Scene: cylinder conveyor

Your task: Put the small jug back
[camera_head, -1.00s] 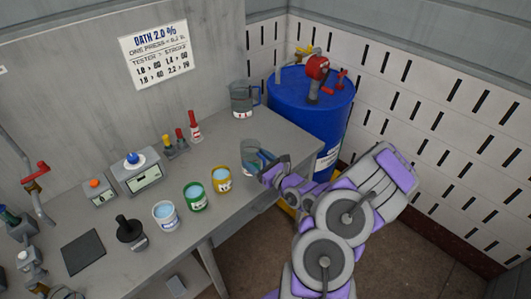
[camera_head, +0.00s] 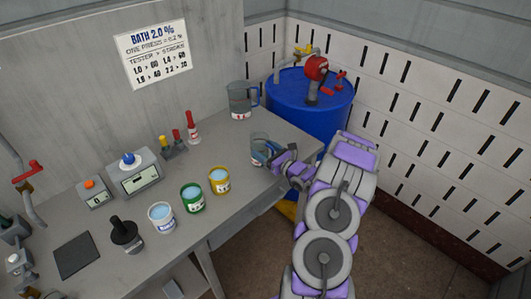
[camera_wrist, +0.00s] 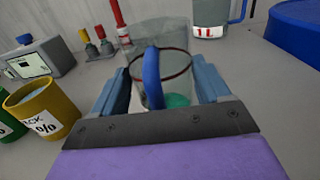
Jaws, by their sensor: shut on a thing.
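The small jug is a clear vessel with a blue handle. In the head view the small jug (camera_head: 259,141) is at the right end of the bench, partly hidden by my gripper (camera_head: 270,156). In the wrist view my gripper (camera_wrist: 165,95) is shut on the small jug (camera_wrist: 178,66), with one blue-grey finger on each side and the handle towards the camera. A dark red rim and a teal patch low in the jug show. I cannot tell whether its base touches the bench.
A larger clear jug (camera_head: 240,103) stands behind, near the blue drum (camera_head: 312,100). Yellow (camera_head: 219,182), green (camera_head: 192,198) and white (camera_head: 162,217) cups stand to the left on the bench (camera_head: 226,210).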

